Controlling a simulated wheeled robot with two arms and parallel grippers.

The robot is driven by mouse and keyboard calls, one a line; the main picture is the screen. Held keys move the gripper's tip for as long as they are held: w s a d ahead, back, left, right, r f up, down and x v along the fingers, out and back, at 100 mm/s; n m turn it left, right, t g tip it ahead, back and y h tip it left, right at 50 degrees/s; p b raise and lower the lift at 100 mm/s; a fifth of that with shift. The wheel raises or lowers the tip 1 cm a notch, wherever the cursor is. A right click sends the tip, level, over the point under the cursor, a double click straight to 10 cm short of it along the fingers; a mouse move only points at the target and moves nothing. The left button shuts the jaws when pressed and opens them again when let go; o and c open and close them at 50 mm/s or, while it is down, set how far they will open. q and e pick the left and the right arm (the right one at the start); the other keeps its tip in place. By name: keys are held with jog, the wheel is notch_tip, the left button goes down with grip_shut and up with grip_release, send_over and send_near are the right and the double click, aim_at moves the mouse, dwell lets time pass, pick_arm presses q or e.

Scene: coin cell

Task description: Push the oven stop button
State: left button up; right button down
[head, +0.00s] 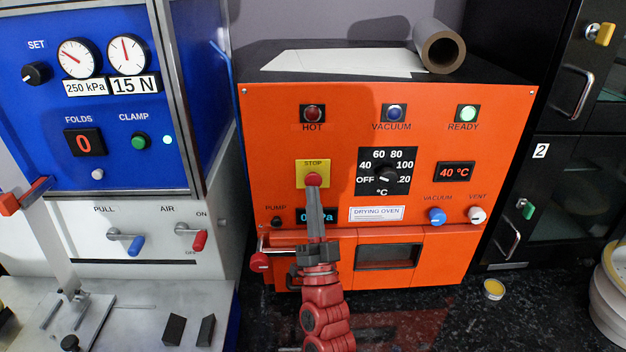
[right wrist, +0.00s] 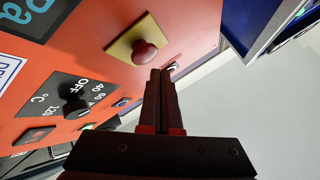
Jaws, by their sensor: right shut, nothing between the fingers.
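The oven stop button (head: 313,179) is a red mushroom knob on a yellow plate (head: 313,166) marked STOP, on the orange drying oven's front panel. My right gripper (head: 313,190) is shut and empty, its fingertips pointing up just below the button in the head view. In the right wrist view the red button (right wrist: 146,54) stands out from its yellow plate (right wrist: 128,38), right beside the closed fingertips (right wrist: 160,72). I cannot tell whether the tips touch it. The fingers cover part of the oven's pressure display (head: 302,215). My left gripper is not in view.
The temperature dial (head: 387,175) is right of the button, with the HOT (head: 312,114), VACUUM (head: 394,114) and lit READY (head: 467,113) lamps above. A red-ended door handle (head: 260,262) sticks out at lower left. A blue press (head: 100,100) stands to the left, black cabinets (head: 540,200) to the right.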

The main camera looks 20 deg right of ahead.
jog(key=shift+w+d+b, duration=0.1)
jog(key=shift+w+b, duration=0.35)
jog(key=shift+w+d+b, duration=0.15)
jog(key=shift+w+b, duration=0.25)
jog(key=shift+w, duration=0.1)
dwell(0.6)
jog(key=shift+s, duration=0.1)
jog(key=shift+s+a, duration=0.3)
jog(key=shift+s, duration=0.6)
jog(key=s+a, duration=0.1)
jog(key=s, duration=0.4)
jog(key=shift+s+a+p, duration=0.3)
jog(key=shift+s, duration=0.1)
